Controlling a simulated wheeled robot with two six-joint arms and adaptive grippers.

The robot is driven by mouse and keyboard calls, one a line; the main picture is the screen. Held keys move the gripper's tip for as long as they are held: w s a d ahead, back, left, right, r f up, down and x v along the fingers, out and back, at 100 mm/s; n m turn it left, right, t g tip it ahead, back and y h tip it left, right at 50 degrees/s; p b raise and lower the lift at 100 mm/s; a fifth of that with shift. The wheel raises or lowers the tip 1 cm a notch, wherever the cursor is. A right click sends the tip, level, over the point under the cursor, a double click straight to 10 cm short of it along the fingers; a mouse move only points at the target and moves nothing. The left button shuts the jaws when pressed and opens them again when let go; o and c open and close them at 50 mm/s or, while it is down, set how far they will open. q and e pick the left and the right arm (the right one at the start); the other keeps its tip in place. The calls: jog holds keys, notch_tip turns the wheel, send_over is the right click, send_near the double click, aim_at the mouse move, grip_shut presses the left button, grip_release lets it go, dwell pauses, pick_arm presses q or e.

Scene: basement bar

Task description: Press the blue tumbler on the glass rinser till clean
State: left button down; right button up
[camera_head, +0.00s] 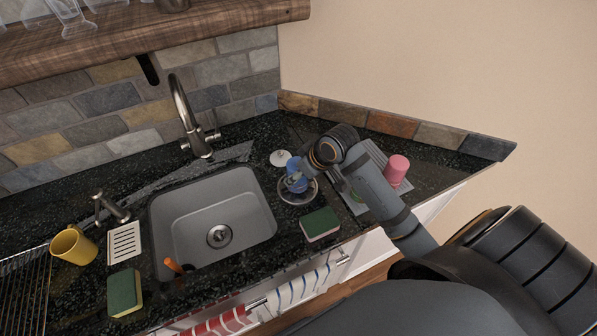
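The blue tumbler (292,164) is over the round glass rinser (298,198) on the black counter, right of the sink. My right gripper (299,179) reaches in from the right and is closed around the tumbler, partly hiding it. The tumbler seems low at the rinser, but its contact with the rinser is hard to make out. Whether its inside is clean cannot be seen. My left gripper is not in view.
A green-topped sponge (320,224) lies in front of the rinser. The sink (190,222), tap (186,112) and yellow mug (73,246) are left.

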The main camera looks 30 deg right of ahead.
aim_at(294, 162)
jog(key=shift+s+f, duration=0.1)
jog(key=shift+f, duration=0.45)
dwell(1.6)
dwell(0.4)
notch_tip(294, 162, up, 7)
jog(key=p, duration=0.8)
jog(key=shift+r, duration=0.2)
jog(key=shift+f, duration=0.1)
